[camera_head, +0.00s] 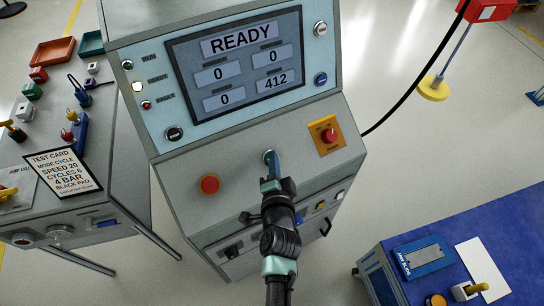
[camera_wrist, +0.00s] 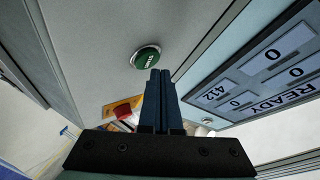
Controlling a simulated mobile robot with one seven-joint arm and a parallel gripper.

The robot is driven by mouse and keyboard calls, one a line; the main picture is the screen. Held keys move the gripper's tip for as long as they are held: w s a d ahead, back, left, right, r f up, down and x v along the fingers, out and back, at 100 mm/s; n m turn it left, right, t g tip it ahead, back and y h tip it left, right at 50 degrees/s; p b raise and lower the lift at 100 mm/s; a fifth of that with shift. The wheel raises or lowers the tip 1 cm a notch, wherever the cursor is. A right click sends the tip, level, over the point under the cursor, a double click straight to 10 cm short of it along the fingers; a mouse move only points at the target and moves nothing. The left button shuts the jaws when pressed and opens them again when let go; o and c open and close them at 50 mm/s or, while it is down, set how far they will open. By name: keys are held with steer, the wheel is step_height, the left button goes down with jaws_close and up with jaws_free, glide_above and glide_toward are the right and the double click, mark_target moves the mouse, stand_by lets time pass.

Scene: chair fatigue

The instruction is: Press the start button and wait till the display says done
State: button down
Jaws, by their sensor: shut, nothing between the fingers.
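The machine's display (camera_head: 240,65) reads READY, with 0, 0, 0 and 412 in its boxes. It also shows upside down in the wrist view (camera_wrist: 265,80). The green round start button (camera_wrist: 147,57) is on the sloped panel, just past my fingertips in the wrist view. In the head view only a bit of the start button (camera_head: 268,155) shows behind my fingers. My gripper (camera_head: 273,163) is shut and empty, its blue fingers together (camera_wrist: 160,75) and pointing at the panel near the button. I cannot tell whether they touch it.
A red button (camera_head: 209,184) is left of my gripper. A red emergency knob on a yellow plate (camera_head: 327,134) is to the right. A bench with a test card (camera_head: 62,173) stands at left, a blue-topped table (camera_head: 460,235) at lower right.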

steer(key=shift+w+a+f, duration=0.1)
steer(key=shift+f, duration=0.15)
steer(key=shift+w+a+f+b, duration=0.1)
steer(key=shift+w+f+b, duration=0.1)
steer(key=shift+f+b, duration=0.15)
stand_by(0.6)
steer(key=shift+s+r, duration=0.1)
steer(key=shift+r, duration=0.05)
steer(key=shift+s+d+r+p, duration=0.25)
steer(key=shift+s+r+p, duration=0.05)
steer(key=shift+r+p, duration=0.2)
stand_by(0.3)
steer(key=r+p, duration=0.1)
steer(key=s+d+r+p, duration=0.1)
steer(key=r, duration=0.1)
steer(key=s+r, duration=0.1)
steer(key=shift+s+d+r+p, duration=0.15)
steer(key=shift+s+p, duration=0.05)
steer(key=shift+p, duration=0.2)
stand_by(0.6)
